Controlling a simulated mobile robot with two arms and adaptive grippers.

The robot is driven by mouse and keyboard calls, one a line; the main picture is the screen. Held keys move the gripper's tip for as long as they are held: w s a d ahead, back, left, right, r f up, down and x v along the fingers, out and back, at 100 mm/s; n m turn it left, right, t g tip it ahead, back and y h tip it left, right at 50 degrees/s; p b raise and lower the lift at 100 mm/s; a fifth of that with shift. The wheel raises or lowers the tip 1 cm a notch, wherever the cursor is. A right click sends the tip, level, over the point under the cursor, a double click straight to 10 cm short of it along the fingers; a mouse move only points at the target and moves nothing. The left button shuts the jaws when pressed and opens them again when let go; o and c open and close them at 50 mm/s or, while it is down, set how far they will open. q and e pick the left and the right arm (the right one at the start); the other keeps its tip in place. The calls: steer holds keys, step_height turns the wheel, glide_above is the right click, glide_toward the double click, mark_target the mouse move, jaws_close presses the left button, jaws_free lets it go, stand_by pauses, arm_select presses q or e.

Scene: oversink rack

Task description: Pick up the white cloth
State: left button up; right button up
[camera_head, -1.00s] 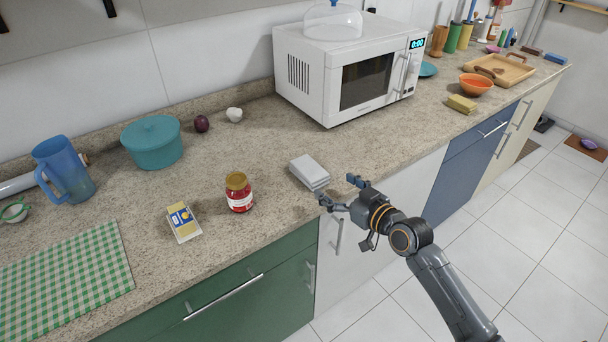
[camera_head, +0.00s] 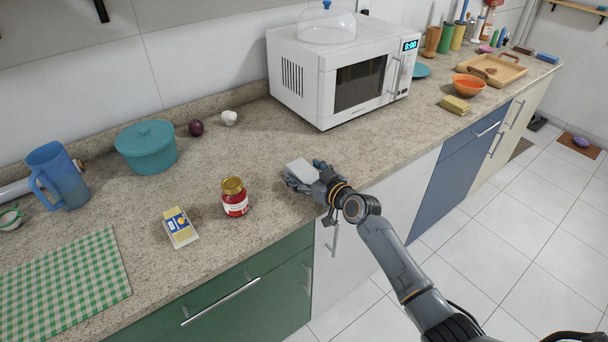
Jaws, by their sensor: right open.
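The white cloth (camera_head: 301,170) is a small folded stack lying on the stone counter near its front edge, in front of the microwave. My right gripper (camera_head: 303,179) is at the cloth, with its fingers open on either side of it. One finger is along the near left side and the other is at the right side. The gripper hides part of the cloth's front, and I cannot tell whether the fingers touch it. My left gripper is not in view.
A red-labelled jar (camera_head: 234,197) stands left of the cloth, with a yellow packet (camera_head: 180,228) beyond it. A white microwave (camera_head: 340,75) stands behind. A teal pot (camera_head: 147,148) and blue pitcher (camera_head: 58,175) are further left. The counter between cloth and microwave is clear.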

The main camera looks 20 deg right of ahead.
steer(key=shift+c, duration=0.4)
steer(key=c, duration=1)
steer(key=shift+c, duration=0.2)
steer(key=shift+r, duration=0.1)
steer(key=shift+r, duration=0.6)
steer(key=s+r, duration=0.1)
steer(key=r, duration=0.1)
steer(key=s+r, duration=0.2)
steer(key=r, duration=0.1)
steer(key=s+a+r, duration=0.1)
steer(key=s+r, duration=0.1)
steer(key=r, duration=0.1)
steer(key=shift+s+r+p, duration=0.15)
steer(key=shift+s+p, duration=0.1)
steer(key=shift+p, duration=0.15)
steer(key=s+a+r, duration=0.1)
steer(key=s+r, duration=0.2)
steer(key=s, duration=0.5)
steer(key=shift+s+a+r+b, duration=0.15)
steer(key=shift+s+a+b, duration=0.05)
steer(key=shift+b, duration=0.15)
